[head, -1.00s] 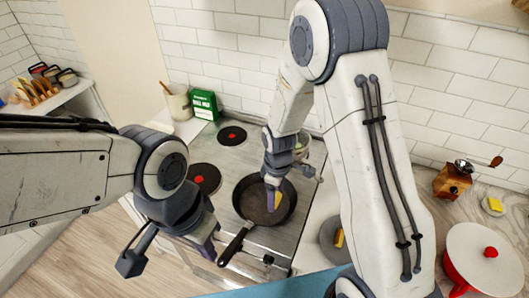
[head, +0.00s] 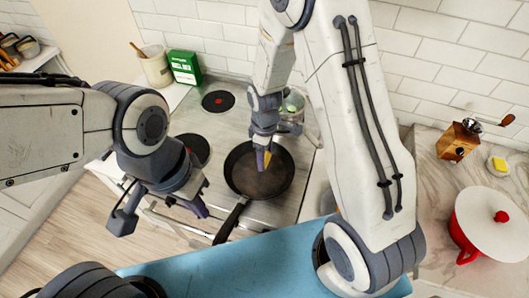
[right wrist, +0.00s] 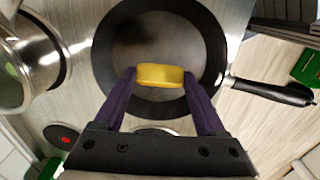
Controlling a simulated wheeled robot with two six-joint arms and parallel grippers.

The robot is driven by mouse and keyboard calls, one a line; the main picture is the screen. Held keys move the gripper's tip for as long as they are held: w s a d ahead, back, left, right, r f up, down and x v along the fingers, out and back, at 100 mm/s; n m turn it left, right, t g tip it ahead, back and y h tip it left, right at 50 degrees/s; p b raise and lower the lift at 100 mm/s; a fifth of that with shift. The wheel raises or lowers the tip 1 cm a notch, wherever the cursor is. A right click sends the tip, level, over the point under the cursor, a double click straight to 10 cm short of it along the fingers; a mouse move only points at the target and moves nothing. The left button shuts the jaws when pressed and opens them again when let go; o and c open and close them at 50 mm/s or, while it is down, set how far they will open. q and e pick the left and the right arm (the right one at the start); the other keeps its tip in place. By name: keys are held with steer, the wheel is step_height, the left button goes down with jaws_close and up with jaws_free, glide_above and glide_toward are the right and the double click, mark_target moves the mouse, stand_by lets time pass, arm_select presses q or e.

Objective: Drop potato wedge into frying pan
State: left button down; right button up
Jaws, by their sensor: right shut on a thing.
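My right gripper (head: 263,160) is shut on the yellow potato wedge (head: 267,159) and holds it over the dark frying pan (head: 262,186). In the right wrist view the wedge (right wrist: 160,76) sits between the two purple fingertips (right wrist: 160,82), with the pan (right wrist: 150,42) beneath it. The wedge appears to be above the pan; the exact height is hard to tell. The pan stands on the stove, its handle pointing toward the front. My left gripper (head: 162,214) is apart from the pan, to its left, with its fingers spread and nothing between them.
A glass-lidded pot (head: 291,110) stands behind the pan. Two hot plates (head: 217,101) are free on the left. A green box (head: 184,67) and a utensil crock (head: 157,68) stand at the back. A red pot (head: 490,225) and a grinder (head: 457,142) are on the right counter.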

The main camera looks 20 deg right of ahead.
steer(key=shift+f, duration=0.2)
steer(key=o, duration=1.2)
steer(key=shift+o, duration=0.2)
step_height(320, 180, up, 9)
steer(key=shift+r+b, duration=0.1)
steer(key=shift+b, duration=0.95)
steer(key=shift+r, duration=0.65)
steer(key=shift+s, duration=0.1)
steer(key=s+a+m+b, duration=0.2)
steer(key=s+a+b, duration=0.1)
steer(key=s, duration=0.7)
steer(key=s+a+m+y+b, duration=0.1)
steer(key=s+a, duration=0.4)
steer(key=s, duration=0.5)
steer(key=shift+s+r+m+b, duration=0.35)
steer(key=shift+m+b, duration=0.15)
steer(key=shift+b, duration=0.4)
